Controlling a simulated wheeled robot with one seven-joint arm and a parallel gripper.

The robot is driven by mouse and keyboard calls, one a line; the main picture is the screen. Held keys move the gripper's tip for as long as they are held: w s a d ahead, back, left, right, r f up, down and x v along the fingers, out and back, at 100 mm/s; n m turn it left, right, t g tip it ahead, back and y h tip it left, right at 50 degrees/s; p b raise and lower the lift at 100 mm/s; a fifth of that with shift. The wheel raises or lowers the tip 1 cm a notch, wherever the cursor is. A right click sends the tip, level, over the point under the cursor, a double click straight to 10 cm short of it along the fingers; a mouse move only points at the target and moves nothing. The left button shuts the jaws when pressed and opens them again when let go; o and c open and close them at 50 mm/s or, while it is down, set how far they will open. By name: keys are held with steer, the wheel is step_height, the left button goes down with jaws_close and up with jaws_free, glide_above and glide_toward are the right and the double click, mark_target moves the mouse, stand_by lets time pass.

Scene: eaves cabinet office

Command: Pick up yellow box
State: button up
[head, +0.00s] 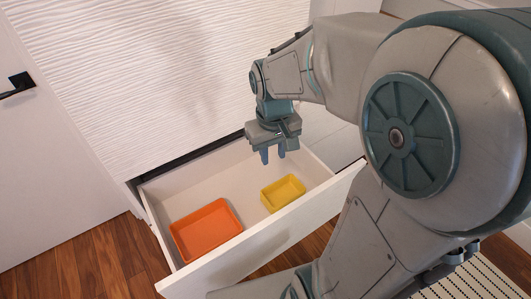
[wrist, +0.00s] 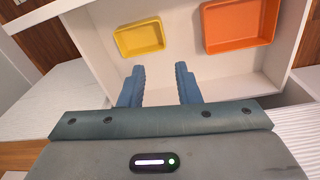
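The yellow box (head: 283,193) is a small open-topped tray on the floor of an open white drawer (head: 262,238), toward the drawer's right end. In the wrist view the yellow box (wrist: 139,38) lies ahead of the fingertips, a little to the left. My gripper (head: 272,155) is above the drawer, over its back part, with its fingers pointing down. In the wrist view my gripper (wrist: 159,70) has its two blue fingers spread apart with nothing between them. The gripper does not touch the box.
A larger orange tray (head: 206,230) lies in the drawer to the left of the yellow box, with a gap between them. The drawer walls surround both. A white textured cabinet front (head: 170,80) rises behind the drawer. Wood floor (head: 90,265) lies at the lower left.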

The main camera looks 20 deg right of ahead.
steer(key=n+g+b, duration=0.2)
steer(key=b, duration=0.6)
glide_toward(266, 199)
steer(key=f, duration=0.2)
steer(key=f+b, duration=0.2)
steer(key=f, duration=0.1)
steer(key=shift+s+d+f, duration=0.2)
steer(key=shift+s+f, duration=0.15)
steer(key=shift+s+f+b, duration=0.2)
steer(key=shift+f+b, duration=0.35)
steer(key=shift+f, duration=0.9)
steer(key=shift+s+f+b, duration=0.15)
steer(key=shift+f+b, duration=0.4)
steer(key=shift+f, duration=0.85)
jaws_close()
